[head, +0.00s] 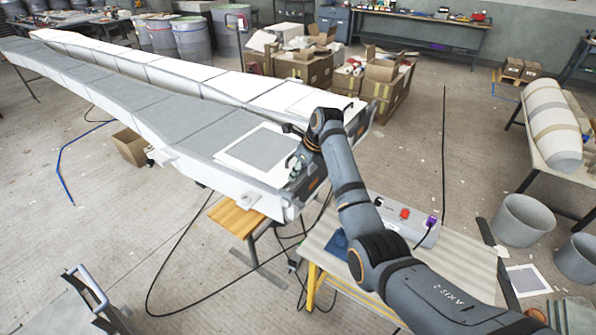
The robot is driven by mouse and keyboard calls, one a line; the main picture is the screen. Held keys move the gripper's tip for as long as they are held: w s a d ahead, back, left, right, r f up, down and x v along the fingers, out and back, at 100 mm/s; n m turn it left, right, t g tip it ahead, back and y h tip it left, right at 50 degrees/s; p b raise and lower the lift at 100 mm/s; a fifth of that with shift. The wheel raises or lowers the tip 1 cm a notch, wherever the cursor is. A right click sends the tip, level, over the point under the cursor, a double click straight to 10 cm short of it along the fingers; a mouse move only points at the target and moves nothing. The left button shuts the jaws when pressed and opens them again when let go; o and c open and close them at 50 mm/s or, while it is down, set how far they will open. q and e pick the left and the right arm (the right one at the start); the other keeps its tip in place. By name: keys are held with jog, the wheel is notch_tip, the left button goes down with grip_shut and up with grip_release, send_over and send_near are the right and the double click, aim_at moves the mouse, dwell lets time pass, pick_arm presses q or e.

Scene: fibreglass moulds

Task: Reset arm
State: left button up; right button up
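My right arm reaches in from the lower right over a small bench. Its gripper (296,168) is at the near end of the long mould (120,88), beside the right edge of a grey square sheet (262,146) lying on a white sheet. The gripper is small and partly hidden by its own wrist. Something pale shows at its fingers, and I cannot tell whether it holds anything or touches the mould. My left gripper does not show.
The bench (455,262) under my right arm carries a power box (405,222) with a red switch. Black cables run over the floor. Cardboard boxes (305,70) stand behind the mould. Buckets (522,220) and a table with a fibreglass-like form (550,115) are at the right.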

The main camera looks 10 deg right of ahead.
jog(key=shift+r, duration=0.1)
dwell(0.3)
jog(key=s+d+f+n+h, duration=0.1)
jog(key=s+d+f+n, duration=0.4)
jog(key=s+f+n, duration=0.3)
jog(key=s+d+f+n+h, duration=0.1)
jog(key=s+d+f+n, duration=0.5)
jog(key=s, duration=0.4)
jog(key=s+d+r+n+h, duration=0.2)
jog(key=s+n, duration=1.2)
jog(key=s, duration=0.5)
notch_tip(320, 180, down, 28)
jog(key=s+d+b, duration=0.2)
jog(key=d, duration=0.1)
jog(key=s+f+g+b, duration=0.1)
jog(key=s+f+g, duration=0.1)
jog(key=s+f, duration=1.6)
jog(key=shift+s+d+f+m+b, duration=0.3)
jog(key=shift+s+d+f, duration=0.05)
jog(key=shift+f, duration=0.05)
